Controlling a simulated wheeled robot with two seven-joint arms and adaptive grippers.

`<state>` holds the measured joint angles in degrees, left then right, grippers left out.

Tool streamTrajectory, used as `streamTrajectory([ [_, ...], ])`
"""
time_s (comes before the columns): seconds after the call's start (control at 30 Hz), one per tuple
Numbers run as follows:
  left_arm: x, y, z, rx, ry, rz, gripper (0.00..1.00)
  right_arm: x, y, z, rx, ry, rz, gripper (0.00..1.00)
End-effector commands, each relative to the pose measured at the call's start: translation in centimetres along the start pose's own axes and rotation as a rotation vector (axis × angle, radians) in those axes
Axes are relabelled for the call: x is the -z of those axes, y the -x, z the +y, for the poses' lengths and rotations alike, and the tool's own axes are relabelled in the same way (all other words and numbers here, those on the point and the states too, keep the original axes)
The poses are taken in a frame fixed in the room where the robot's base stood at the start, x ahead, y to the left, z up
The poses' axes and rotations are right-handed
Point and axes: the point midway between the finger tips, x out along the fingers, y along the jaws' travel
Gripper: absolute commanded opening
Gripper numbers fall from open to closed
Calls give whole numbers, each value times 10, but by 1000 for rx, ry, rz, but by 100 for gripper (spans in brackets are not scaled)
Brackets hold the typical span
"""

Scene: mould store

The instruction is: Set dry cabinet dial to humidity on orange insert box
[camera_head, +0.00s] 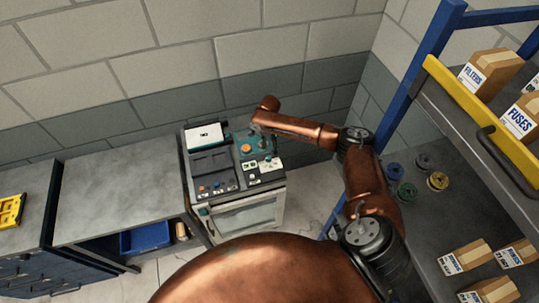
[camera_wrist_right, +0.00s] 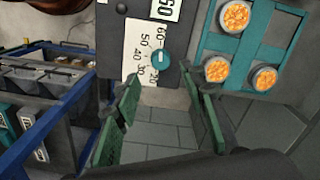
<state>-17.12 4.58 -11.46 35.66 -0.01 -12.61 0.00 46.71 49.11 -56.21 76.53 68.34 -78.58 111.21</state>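The dry cabinet (camera_head: 248,215) stands against the back wall, with controls and trays on its top. In the right wrist view a round teal dial (camera_wrist_right: 160,58) sits beside a white scale (camera_wrist_right: 138,45) reading from 20 to 60. A light mark crosses the dial, but I cannot tell which number it points at. A teal rack (camera_wrist_right: 250,38) with orange-filled round cups is to the right. My right gripper (camera_wrist_right: 161,88) is open and empty, its fingertips either side of and just short of the dial.
A grey bench (camera_head: 115,200) with a blue bin (camera_head: 145,238) beneath is left of the cabinet. At right, a blue-framed shelf (camera_head: 450,130) holds labelled boxes and spools close to my right arm. Blue-edged racking (camera_wrist_right: 45,110) fills the wrist view's left.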

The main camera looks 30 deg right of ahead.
Motion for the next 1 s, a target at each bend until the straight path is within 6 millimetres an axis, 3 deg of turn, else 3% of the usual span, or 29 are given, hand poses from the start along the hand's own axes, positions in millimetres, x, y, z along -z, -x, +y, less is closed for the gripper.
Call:
streamTrajectory([
  [0.2, 0, 4, 0, 0, 0, -1, 40, 0, -36, 0, -1, 0, 1, 38],
  [0.4, -1, 5, 0, 0, 0, -2, 40, 0, -58, -1, 2, 0, 1, 38],
  [0.77, -2, 5, 0, 0, 0, -3, 40, 1, -63, -1, 3, 2, 1, 38],
  [1.0, -2, 5, 0, 0, 0, -4, 40, 1, -63, -1, 3, 2, 1, 22],
])
